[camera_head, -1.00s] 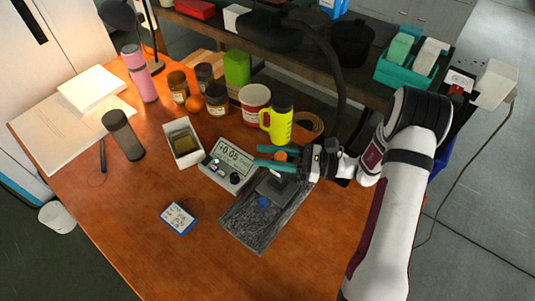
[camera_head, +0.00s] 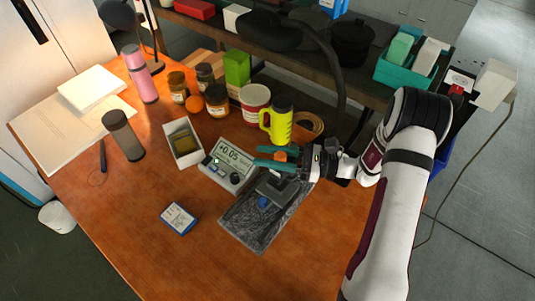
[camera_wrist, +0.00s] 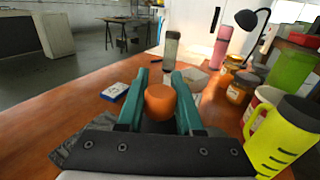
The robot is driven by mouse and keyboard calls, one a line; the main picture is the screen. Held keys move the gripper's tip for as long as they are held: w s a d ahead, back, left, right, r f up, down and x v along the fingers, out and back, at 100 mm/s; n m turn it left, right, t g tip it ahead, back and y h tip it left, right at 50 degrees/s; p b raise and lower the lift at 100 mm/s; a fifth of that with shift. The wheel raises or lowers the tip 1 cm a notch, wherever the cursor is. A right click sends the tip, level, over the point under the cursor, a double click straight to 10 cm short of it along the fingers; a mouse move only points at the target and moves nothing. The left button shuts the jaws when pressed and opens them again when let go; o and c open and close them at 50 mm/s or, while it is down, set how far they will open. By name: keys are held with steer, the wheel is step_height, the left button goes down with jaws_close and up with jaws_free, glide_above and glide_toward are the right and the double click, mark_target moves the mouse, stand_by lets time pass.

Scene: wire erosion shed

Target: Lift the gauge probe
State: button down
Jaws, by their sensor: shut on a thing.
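The gauge probe, which I take to be the part with the rounded orange top (camera_wrist: 160,101), sits between the two teal fingers of my gripper (camera_wrist: 160,78) in the wrist view. Its orange top also shows in the head view (camera_head: 281,156), between the fingers of my gripper (camera_head: 262,157). The fingers are shut on it. Its lower part is mostly hidden. The grey gauge box (camera_head: 226,164) reads +0.05 and stands just left of my gripper. A dark grey block with a blue knob (camera_head: 263,202) rests on a dark slab (camera_head: 246,229) below my gripper.
A yellow mug (camera_head: 279,126) and a red-and-white tub (camera_head: 255,101) stand behind my gripper. A white open box (camera_head: 182,150) is to the left. A small blue-and-white box (camera_head: 178,218) lies in front. The orange-brown table's front is mostly clear.

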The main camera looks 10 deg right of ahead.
steer(key=shift+r, duration=1.35)
steer(key=c, duration=0.5)
jaws_free()
steer(key=shift+c, duration=0.2)
steer(key=v, duration=1.5)
steer(key=shift+d, duration=0.35)
steer(key=shift+s, duration=0.15)
